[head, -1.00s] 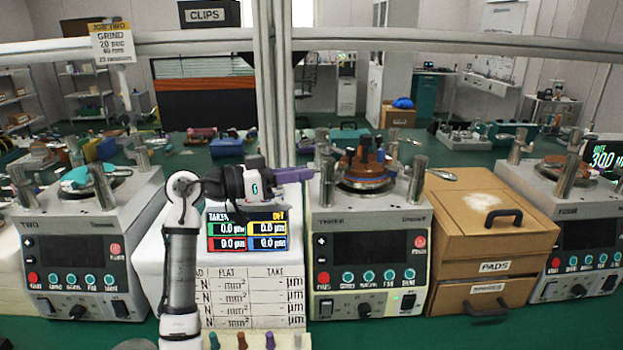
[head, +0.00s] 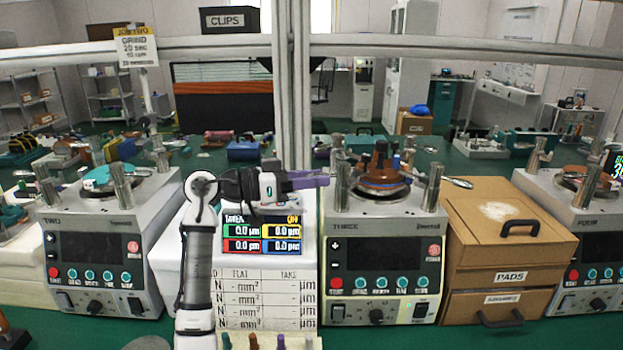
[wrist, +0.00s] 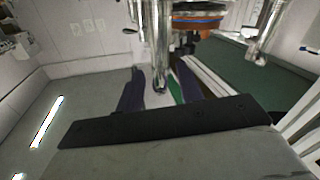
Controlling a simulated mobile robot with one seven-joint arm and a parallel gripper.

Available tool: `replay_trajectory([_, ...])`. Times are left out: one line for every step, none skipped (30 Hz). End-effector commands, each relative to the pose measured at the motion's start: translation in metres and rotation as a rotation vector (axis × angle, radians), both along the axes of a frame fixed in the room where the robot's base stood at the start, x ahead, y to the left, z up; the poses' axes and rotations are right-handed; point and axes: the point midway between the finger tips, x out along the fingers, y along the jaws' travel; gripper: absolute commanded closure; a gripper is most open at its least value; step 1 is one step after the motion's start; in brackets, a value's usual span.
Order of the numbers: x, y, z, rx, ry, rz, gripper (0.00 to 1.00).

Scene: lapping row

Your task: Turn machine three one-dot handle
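Machine three (head: 383,225) is a grey bench unit labelled THREE, with a dark screen and a row of buttons. On its top are upright metal posts around a round brown plate (head: 384,178). A silver lever (head: 458,182) sticks out at its right side. No dot marks on the handles are readable. My gripper (head: 322,181) points right, its purple fingers just left of the machine's left post (head: 342,190). In the wrist view the two fingers of my gripper (wrist: 160,92) stand apart, with a metal post (wrist: 160,65) in line with the gap. Contact cannot be told.
Machine two (head: 100,250) stands left and machine four (head: 575,230) right. A cardboard PADS box (head: 505,245) is against machine three's right. A white block with a readout (head: 262,232) is below my gripper. A vertical frame post (head: 291,80) rises behind.

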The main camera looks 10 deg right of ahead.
Motion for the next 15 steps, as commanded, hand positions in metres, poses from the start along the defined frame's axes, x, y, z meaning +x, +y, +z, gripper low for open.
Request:
replay_trajectory([0.0, 0.0, 0.0, 0.0, 0.0, 0.0, 0.63])
replay_trajectory([0.0, 0.001, 0.0, -0.001, 0.0, 0.001, 0.63])
replay_trajectory([0.0, 0.002, 0.0, -0.001, 0.0, 0.001, 0.63])
replay_trajectory([0.0, 0.004, 0.0, -0.002, 0.0, 0.002, 0.63])
replay_trajectory([0.0, 0.007, 0.0, -0.002, 0.0, 0.002, 0.63])
replay_trajectory([0.0, 0.012, -0.001, -0.001, 0.0, 0.003, 0.63])
replay_trajectory([0.0, 0.016, -0.001, -0.001, 0.0, 0.003, 0.63])
replay_trajectory([0.0, 0.021, -0.002, -0.001, 0.0, 0.003, 0.63])
replay_trajectory([0.0, 0.029, -0.002, -0.002, 0.0, 0.004, 0.63])
replay_trajectory([-0.001, 0.035, -0.002, -0.002, -0.001, 0.004, 0.63])
replay_trajectory([-0.001, 0.042, -0.002, -0.002, 0.0, 0.005, 0.63])
replay_trajectory([-0.001, 0.052, -0.002, -0.002, 0.0, 0.005, 0.63])
replay_trajectory([-0.001, 0.059, -0.003, -0.002, 0.0, 0.005, 0.63])
replay_trajectory([-0.002, 0.066, -0.003, -0.002, 0.0, 0.005, 0.63])
replay_trajectory([-0.002, 0.075, -0.002, -0.001, 0.0, 0.004, 0.63])
